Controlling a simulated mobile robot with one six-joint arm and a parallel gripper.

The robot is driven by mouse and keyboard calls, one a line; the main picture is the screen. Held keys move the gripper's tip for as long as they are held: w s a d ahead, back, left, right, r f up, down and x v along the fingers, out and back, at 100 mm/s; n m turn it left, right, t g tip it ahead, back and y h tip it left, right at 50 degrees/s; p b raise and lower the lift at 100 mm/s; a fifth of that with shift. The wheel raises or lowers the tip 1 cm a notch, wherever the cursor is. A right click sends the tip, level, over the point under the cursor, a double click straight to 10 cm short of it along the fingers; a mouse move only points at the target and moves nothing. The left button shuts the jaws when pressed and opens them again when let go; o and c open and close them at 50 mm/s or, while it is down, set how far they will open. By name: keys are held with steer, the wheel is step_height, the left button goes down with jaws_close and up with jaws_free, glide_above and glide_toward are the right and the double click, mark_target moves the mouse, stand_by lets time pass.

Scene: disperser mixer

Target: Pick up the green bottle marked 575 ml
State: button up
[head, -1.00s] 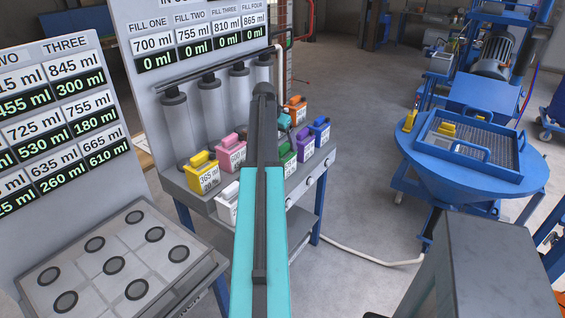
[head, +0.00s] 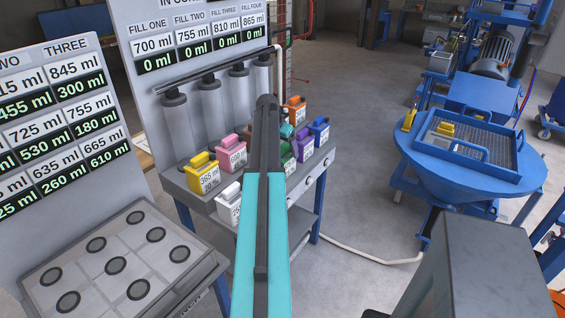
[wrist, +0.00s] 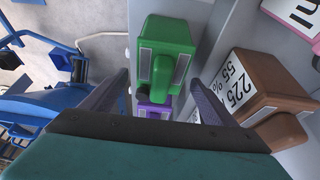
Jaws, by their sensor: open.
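The green bottle (wrist: 165,48) is in the upper middle of the wrist view, its handle facing my camera. Its label is not readable there. In the head view my arm hides most of it. My gripper (wrist: 158,80) is open and empty, with one finger to each side of the bottle's lower part in the picture. I cannot tell whether the fingers are level with the bottle or still above it. In the head view the gripper's teal body (head: 287,130) shows beside my arm, over the shelf of bottles.
A purple bottle (wrist: 155,112) stands close to the green one. A brown bottle (wrist: 265,88) marked 225 is near the right finger. Yellow (head: 203,176), pink (head: 231,154), orange (head: 295,109) and blue (head: 319,131) bottles share the grey shelf. A blue mixer table (head: 470,175) stands right.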

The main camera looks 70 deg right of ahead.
steer(key=shift+p+x, duration=0.4)
steer(key=shift+x, duration=1.2)
steer(key=c, duration=2)
jaws_close()
steer(key=shift+d+r, duration=0.1)
steer(key=shift+r, duration=0.1)
steer(key=shift+r+b, duration=1.2)
steer(key=shift+r, duration=3.65)
